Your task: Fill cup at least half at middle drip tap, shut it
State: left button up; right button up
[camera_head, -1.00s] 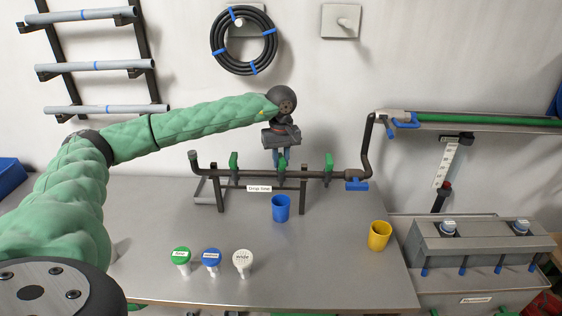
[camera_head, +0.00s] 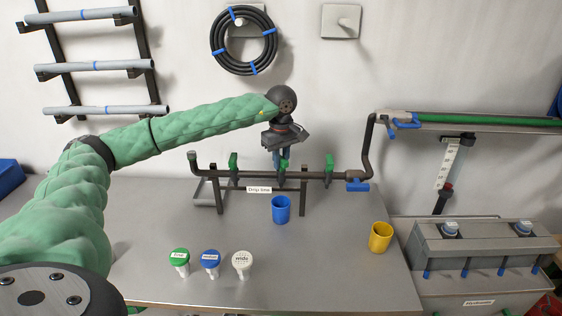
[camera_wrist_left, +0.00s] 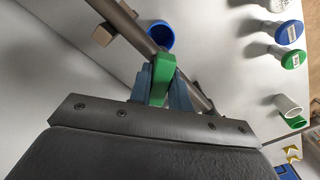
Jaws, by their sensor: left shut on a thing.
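My left gripper (camera_head: 282,160) is at the middle drip tap on the dark pipe (camera_head: 258,176). It is shut on that tap's green handle (camera_head: 285,165). In the left wrist view the blue-grey fingers (camera_wrist_left: 162,85) sit on either side of the green handle (camera_wrist_left: 163,72). The blue cup (camera_head: 281,209) stands upright on the bench below the middle tap; part of it shows behind the pipe in the left wrist view (camera_wrist_left: 160,36). The water level in the cup cannot be made out. My right gripper is not in view.
Green-handled taps stand to the left (camera_head: 233,161) and right (camera_head: 329,166). A blue valve handle (camera_head: 357,185) is at the pipe's right end. A yellow cup (camera_head: 380,238) and green, blue and white heads (camera_head: 241,260) stand on the bench (camera_head: 330,270). The front middle is clear.

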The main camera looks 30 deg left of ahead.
pick_arm(q)
jog(key=shift+f+n+b, duration=0.15)
jog(key=shift+n+b, duration=0.15)
jog(key=shift+n, duration=0.3)
jog(key=shift+n+b, duration=0.3)
jog(key=shift+n, duration=0.8)
dwell(6.3)
